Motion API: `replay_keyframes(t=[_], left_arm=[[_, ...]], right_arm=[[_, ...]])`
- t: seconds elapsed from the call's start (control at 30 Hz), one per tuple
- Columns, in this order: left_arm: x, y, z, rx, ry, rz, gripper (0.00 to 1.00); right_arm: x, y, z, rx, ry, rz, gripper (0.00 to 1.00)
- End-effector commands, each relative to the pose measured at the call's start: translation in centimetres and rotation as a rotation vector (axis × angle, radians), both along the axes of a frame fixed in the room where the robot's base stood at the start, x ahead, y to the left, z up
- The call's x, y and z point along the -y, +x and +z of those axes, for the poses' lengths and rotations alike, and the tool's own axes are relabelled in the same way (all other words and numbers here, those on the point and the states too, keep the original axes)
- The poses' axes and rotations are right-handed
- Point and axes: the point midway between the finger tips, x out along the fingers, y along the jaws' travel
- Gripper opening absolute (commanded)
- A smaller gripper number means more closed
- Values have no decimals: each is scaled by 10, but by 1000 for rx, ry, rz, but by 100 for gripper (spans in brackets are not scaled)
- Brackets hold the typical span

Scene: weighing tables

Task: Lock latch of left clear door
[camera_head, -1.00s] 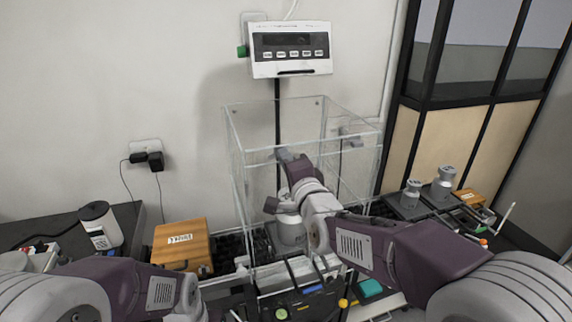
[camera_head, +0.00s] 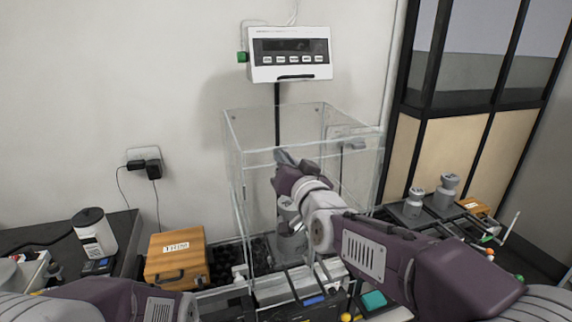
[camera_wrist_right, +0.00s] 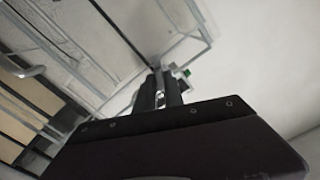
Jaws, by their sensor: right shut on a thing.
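The clear case (camera_head: 235,185) stands in the middle of the head view, with see-through walls and pale edges. Its left clear door cannot be told apart from the other panes with certainty. My right gripper (camera_head: 284,157) is at the case, below its front top edge in the picture. In the right wrist view, the gripper (camera_wrist_right: 160,93) is shut on a small pale part (camera_wrist_right: 160,99) near a corner of the clear panes. Whether this part is the latch is too small to tell. My left arm shows at the bottom left, but its gripper is out of view.
A white display (camera_head: 289,54) is above the case. A wooden box (camera_head: 176,262) and a white container (camera_head: 94,234) are to the left. Grey weights (camera_head: 414,203) stand on the right. Black bars and small items crowd the front. A wall is behind.

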Motion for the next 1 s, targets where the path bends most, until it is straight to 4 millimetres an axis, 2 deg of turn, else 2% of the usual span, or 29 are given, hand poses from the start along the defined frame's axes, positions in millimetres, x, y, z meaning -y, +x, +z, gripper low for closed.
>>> replay_keyframes(t=[0.5, 1.0], left_arm=[[0, 0, -1, 0, 0, 0, 0], [0, 0, -1, 0, 0, 0, 0]], right_arm=[[0, 0, 3, 120, -349, -1, 0], [0, 0, 3, 153, -446, -2, 0]])
